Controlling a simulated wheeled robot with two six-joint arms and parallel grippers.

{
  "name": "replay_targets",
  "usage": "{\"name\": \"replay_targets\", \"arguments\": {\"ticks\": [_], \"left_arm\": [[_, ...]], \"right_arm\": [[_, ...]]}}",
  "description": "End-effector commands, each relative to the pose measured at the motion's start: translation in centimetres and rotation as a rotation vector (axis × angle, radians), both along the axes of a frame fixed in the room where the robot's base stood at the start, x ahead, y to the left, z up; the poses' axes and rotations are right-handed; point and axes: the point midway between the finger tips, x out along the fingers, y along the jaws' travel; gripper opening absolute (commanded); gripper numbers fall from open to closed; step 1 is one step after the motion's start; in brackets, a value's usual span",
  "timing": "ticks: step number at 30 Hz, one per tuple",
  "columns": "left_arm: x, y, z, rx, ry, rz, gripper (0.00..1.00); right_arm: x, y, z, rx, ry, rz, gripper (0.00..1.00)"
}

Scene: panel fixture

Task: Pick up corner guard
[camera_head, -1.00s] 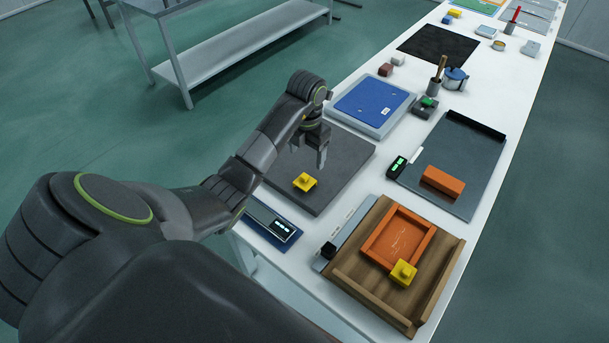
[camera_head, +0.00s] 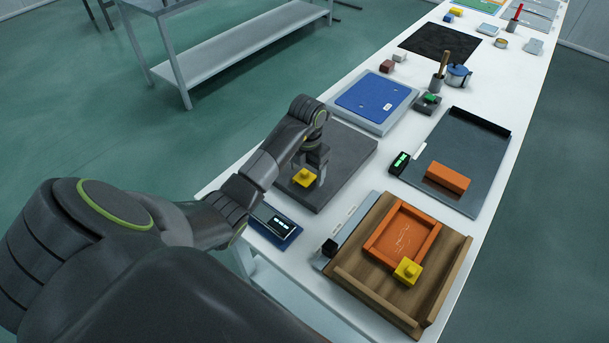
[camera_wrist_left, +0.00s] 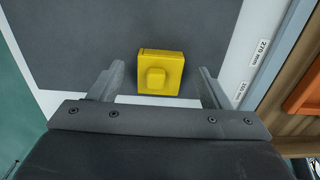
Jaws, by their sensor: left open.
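A yellow corner guard (camera_head: 304,177) with a raised knob lies on the dark grey mat (camera_head: 346,158). My left gripper (camera_head: 309,180) is open above it, with the fingers close to it. In the left wrist view the yellow guard (camera_wrist_left: 161,72) shows between and slightly beyond the two fingertips of the open gripper (camera_wrist_left: 160,76), with gaps on both sides. A second yellow corner guard (camera_head: 407,271) sits on a corner of the orange frame (camera_head: 377,242) in the wooden fixture. My right gripper is not in view.
The wooden fixture (camera_head: 345,284) stands right of the mat, with a scale-like device (camera_head: 274,226) at the table's near edge. A dark tray with an orange block (camera_head: 447,178) and a blue panel (camera_head: 375,98) lie farther back.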

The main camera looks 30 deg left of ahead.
Motion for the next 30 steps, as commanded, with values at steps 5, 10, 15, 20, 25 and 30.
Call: {"name": "replay_targets", "arguments": {"ticks": [5,10,15,20,25,30], "left_arm": [[0.0,0.0,0.0,0.0,0.0,0.0,0.64],[0.0,0.0,0.0,0.0,0.0,0.0,0.42],[0.0,0.0,0.0,0.0,-0.001,-0.001,0.23],[0.0,0.0,0.1,0.0,-0.001,-0.001,0.23],[0.2,0.0,1.1,0.001,-0.005,-0.002,0.23],[0.1,0.0,5.1,0.001,-0.005,-0.002,0.23]], "right_arm": [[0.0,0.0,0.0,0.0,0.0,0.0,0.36],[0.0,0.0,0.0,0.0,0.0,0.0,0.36],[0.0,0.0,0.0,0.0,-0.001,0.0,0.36],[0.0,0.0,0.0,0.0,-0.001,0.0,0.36],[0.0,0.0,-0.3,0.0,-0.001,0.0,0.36],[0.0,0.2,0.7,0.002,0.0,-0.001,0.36]]}}
